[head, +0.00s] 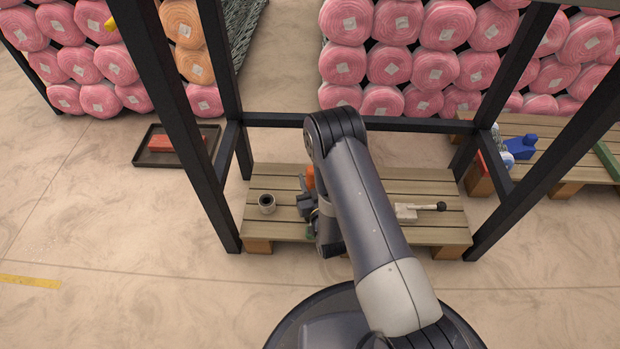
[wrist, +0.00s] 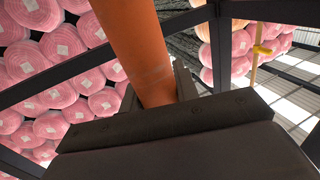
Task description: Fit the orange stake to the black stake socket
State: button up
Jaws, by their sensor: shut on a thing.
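The orange stake (wrist: 138,48) fills the upper middle of the wrist view, tilted in that picture. My gripper (wrist: 158,92) is shut on it. In the head view only a small part of the orange stake (head: 310,177) shows beside my arm, above my gripper (head: 306,200). My gripper is over the left half of the wooden pallet (head: 350,178). A short, upright grey cylinder with a dark round opening (head: 267,208) stands on the pallet to the left of my gripper, apart from it. I cannot tell whether it is the black stake socket. My arm hides the middle of the pallet.
A white clamp with a black-knobbed lever (head: 407,212) sits on the pallet's right half. Black frame posts (head: 228,225) rise around the pallet. A dark tray with a red block (head: 178,144) lies on the floor at left. A blue object (head: 522,147) is on the right-hand pallet.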

jog(key=shift+f, duration=0.3)
jog(key=o, duration=1.2)
jog(key=p+v, duration=0.3)
jog(key=v, duration=0.7)
jog(key=shift+s+d, duration=0.1)
jog(key=shift+s, duration=0.3)
